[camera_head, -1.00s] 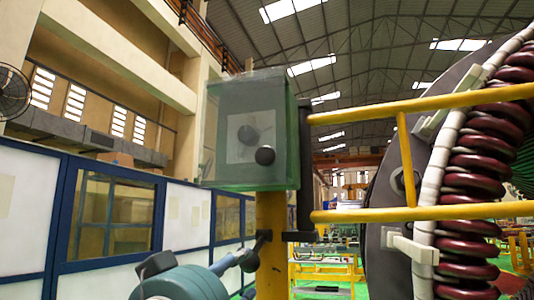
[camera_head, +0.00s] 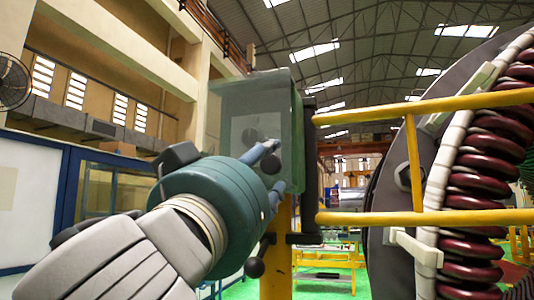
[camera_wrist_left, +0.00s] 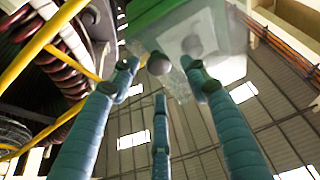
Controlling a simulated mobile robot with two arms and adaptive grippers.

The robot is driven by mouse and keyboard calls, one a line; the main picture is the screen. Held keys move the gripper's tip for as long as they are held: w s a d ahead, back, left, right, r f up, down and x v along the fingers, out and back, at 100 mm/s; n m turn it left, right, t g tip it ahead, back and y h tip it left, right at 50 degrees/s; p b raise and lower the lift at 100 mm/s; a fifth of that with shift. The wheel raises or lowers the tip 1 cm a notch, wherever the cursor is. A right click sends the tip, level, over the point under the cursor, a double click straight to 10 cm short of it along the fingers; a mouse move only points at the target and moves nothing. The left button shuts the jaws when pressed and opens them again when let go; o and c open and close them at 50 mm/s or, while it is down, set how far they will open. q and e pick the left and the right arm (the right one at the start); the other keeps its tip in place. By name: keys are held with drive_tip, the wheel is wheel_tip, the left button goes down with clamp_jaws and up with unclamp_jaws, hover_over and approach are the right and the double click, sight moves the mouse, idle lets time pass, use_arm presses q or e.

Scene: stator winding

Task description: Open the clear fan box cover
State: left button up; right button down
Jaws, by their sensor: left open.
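The clear fan box cover (camera_head: 230,108) is a greenish see-through box, closed, on a yellow post. A dark round knob (camera_head: 271,160) sits low on its front face; a grey round part shows inside, behind the cover. My left gripper (camera_head: 275,168) is open, with its blue-green fingers above and below the knob. In the left wrist view, the knob (camera_wrist_left: 159,64) is between the spread fingertips, and the cover (camera_wrist_left: 210,20) is beyond them. I cannot tell whether any finger touches the knob. My right gripper is not in view.
Yellow rails (camera_head: 430,218) run right from the post, in front of a big machine with dark red coils (camera_head: 480,165). A dark upright bracket (camera_head: 310,165) stands beside the box. A blue-framed partition (camera_head: 70,205) is at the left.

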use_arm(q)
drive_tip(key=shift+p+x, duration=0.4)
drive_tip(key=shift+x, duration=0.75)
drive_tip(key=shift+w, duration=0.35)
drive_tip(key=shift+s+r, duration=0.1)
clamp_jaws()
